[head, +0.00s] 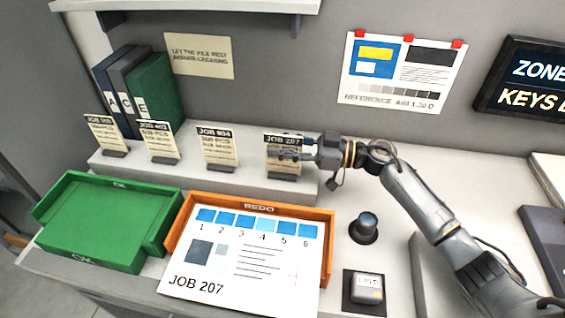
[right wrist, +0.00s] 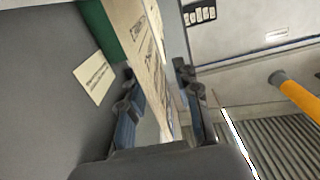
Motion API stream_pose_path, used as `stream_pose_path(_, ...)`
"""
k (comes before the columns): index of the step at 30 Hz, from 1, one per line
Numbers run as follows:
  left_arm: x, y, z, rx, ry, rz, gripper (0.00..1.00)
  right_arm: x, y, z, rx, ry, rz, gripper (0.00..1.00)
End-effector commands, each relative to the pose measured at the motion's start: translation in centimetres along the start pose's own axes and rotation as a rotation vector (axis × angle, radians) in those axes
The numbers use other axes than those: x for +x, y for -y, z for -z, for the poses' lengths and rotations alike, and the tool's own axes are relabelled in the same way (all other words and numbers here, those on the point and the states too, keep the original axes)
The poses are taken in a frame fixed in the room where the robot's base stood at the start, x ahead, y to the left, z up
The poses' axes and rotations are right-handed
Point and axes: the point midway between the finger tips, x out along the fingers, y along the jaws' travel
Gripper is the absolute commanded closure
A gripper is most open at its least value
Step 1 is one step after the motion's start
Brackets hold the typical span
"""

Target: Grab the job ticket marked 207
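The job ticket marked JOB 207 (head: 283,166) stands upright in a small dark holder at the right end of the grey ledge. My right gripper (head: 290,149) reaches in from the right at this ticket and covers part of its face. In the right wrist view a cream ticket (right wrist: 143,50) runs between the fingers of the right gripper (right wrist: 158,92). The fingers look spread, with a gap beside the ticket. My left gripper is not in view.
Tickets JOB 804 (head: 217,148), another (head: 159,141) and a leftmost one (head: 104,134) stand along the ledge. Binders (head: 150,88) stand behind. A green OK tray (head: 105,215) and an orange REDO tray (head: 327,255) with a JOB 207 sheet (head: 240,265) lie in front. A dark knob (head: 366,226) stands right.

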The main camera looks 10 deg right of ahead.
Motion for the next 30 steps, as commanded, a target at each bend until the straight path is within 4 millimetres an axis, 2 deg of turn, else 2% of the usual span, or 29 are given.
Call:
stream_pose_path(5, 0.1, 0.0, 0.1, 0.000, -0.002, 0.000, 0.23, 0.0, 0.0, -0.1, 0.000, 0.001, -0.001, 0.70)
stream_pose_path(9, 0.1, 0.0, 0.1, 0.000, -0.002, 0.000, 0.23, -0.1, 0.0, -0.1, 0.000, 0.001, -0.001, 0.98)
stream_pose_path(10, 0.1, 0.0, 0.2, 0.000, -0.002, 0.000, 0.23, -0.1, 0.0, -0.1, 0.000, 0.001, 0.000, 1.00)
stream_pose_path(23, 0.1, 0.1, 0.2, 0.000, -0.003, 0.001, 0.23, -0.1, 0.0, 0.0, 0.000, 0.000, 0.000, 1.00)
stream_pose_path(30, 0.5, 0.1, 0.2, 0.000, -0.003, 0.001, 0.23, -0.1, 0.0, 1.6, -0.005, 0.001, 0.000, 1.00)
